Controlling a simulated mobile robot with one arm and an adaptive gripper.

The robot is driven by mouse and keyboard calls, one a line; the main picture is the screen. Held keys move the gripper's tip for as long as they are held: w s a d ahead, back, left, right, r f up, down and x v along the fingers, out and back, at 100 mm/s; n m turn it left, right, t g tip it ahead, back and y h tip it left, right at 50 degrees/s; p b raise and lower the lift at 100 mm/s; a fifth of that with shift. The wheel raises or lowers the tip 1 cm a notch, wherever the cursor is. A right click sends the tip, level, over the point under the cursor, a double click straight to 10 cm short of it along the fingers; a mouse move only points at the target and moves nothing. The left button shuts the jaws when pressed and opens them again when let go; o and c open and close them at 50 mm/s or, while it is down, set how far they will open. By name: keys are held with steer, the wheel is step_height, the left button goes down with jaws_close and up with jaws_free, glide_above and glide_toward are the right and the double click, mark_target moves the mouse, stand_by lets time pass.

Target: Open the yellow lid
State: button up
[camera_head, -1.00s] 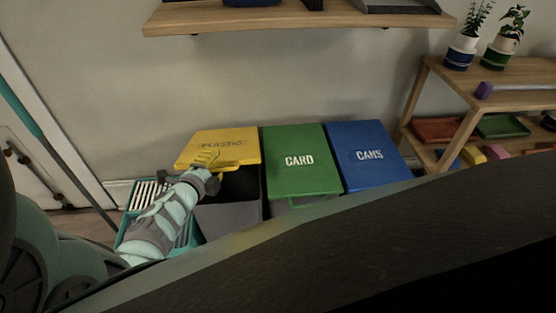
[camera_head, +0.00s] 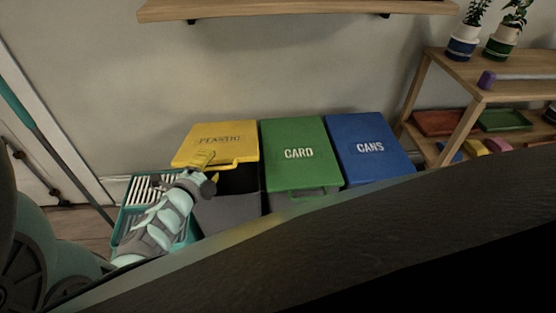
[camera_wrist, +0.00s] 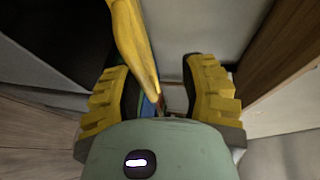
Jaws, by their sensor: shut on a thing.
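The yellow lid (camera_head: 190,149), marked PLASTIC, is partly raised on the left bin (camera_head: 230,211). A dark opening shows under its front edge. My gripper (camera_head: 208,167) is at the lid's front edge, by its yellow handle, with one finger over the lid and another below. In the wrist view, a yellow strip of the lid (camera_wrist: 132,40) runs between the two ridged yellow fingers of my gripper (camera_wrist: 160,88). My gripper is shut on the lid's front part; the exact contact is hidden.
The green CARD lid (camera_head: 298,172) and blue CANS lid (camera_head: 370,165) are closed to the right. A teal slatted crate (camera_head: 128,205) stands left of the bins. A wooden shelf (camera_head: 290,10) hangs above. A wooden rack (camera_head: 500,75) with plants stands at right.

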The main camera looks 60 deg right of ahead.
steer(key=p+v, duration=0.1)
steer(key=v, duration=1.6)
steer(key=shift+f, duration=0.35)
stand_by(0.6)
steer(key=shift+f, duration=0.1)
stand_by(0.7)
